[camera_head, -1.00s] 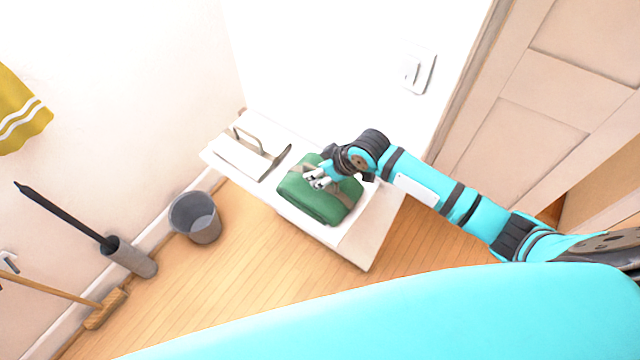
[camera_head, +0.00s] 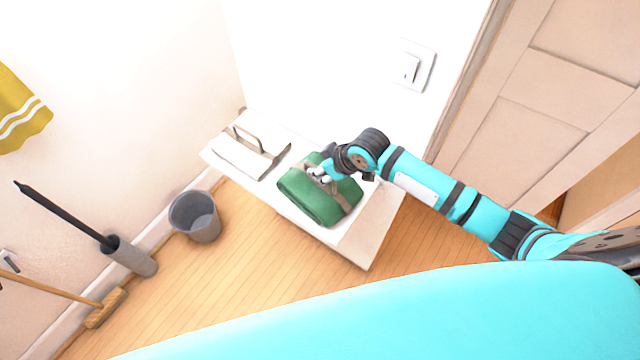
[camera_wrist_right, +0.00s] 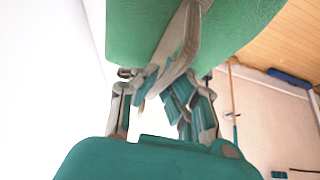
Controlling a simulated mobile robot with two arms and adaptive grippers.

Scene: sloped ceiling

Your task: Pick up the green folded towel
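The green folded towel (camera_head: 318,200), bound by a beige strap, is at the near right end of the white bench top. My right gripper (camera_head: 318,174) is at its upper side, by the strap. In the right wrist view the towel (camera_wrist_right: 235,25) fills the top, and the fingers of my right gripper (camera_wrist_right: 163,88) close in on the strap (camera_wrist_right: 183,42). They look shut on the strap, which hides part of the fingertips. I cannot tell whether the towel is clear of the surface. My left gripper is not in view.
A grey bucket (camera_head: 195,217), a grey holder with a black handle (camera_head: 130,257) and a broom (camera_head: 105,308) stand left. Wooden floor in front is clear.

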